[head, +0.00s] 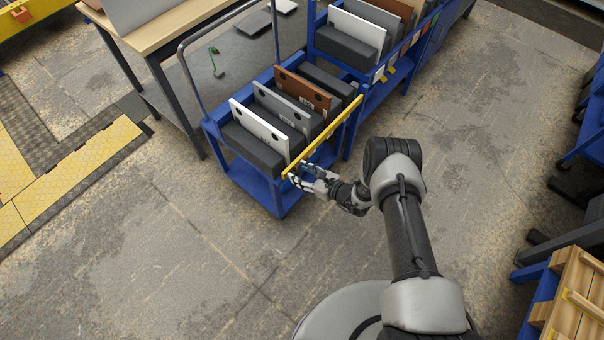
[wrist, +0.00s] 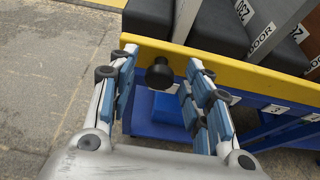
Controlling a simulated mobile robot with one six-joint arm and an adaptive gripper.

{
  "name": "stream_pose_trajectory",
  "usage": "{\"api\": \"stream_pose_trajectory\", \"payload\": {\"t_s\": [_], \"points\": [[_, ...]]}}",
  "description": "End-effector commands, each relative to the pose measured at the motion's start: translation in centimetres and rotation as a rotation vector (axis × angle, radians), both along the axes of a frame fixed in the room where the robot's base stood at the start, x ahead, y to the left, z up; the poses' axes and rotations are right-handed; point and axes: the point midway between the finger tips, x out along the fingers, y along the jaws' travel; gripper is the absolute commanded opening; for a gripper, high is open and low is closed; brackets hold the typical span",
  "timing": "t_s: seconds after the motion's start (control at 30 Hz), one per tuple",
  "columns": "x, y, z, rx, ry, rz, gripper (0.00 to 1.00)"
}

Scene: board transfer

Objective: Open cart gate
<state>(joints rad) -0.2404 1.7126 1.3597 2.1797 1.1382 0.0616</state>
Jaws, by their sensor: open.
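The cart gate is a yellow bar (head: 325,136) along the near side of the blue cart (head: 222,136). It also crosses the wrist view (wrist: 235,74). A round black knob (wrist: 159,73) sticks out from the bar's face near its left end. My gripper (head: 294,176) is at the near end of the bar in the head view. In the wrist view my gripper (wrist: 163,62) is open, one finger on each side of the knob. The fingers look apart from the knob; contact cannot be told. The gate stands across the front of the boards.
White, grey and brown boards (head: 303,92) stand in dark slots on the cart. A second blue rack (head: 371,80) with boards adjoins at the back. A workbench (head: 150,30) stands behind left. The floor (head: 190,270) at front left is clear; pallets (head: 580,300) lie at right.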

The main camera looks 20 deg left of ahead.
Motion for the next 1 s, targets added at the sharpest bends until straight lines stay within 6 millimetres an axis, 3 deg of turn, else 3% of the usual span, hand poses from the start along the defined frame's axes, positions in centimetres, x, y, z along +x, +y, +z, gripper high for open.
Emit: {"api": "stream_pose_trajectory", "payload": {"t_s": [0.07, 0.73, 1.0], "points": [[-0.02, -0.02, 0.00, 0.000, 0.000, 0.000, 0.45], [-0.06, -0.03, -0.01, 0.000, 0.000, 0.001, 0.01], [-0.07, -0.02, -0.01, -0.001, 0.001, 0.002, 0.00]]}}
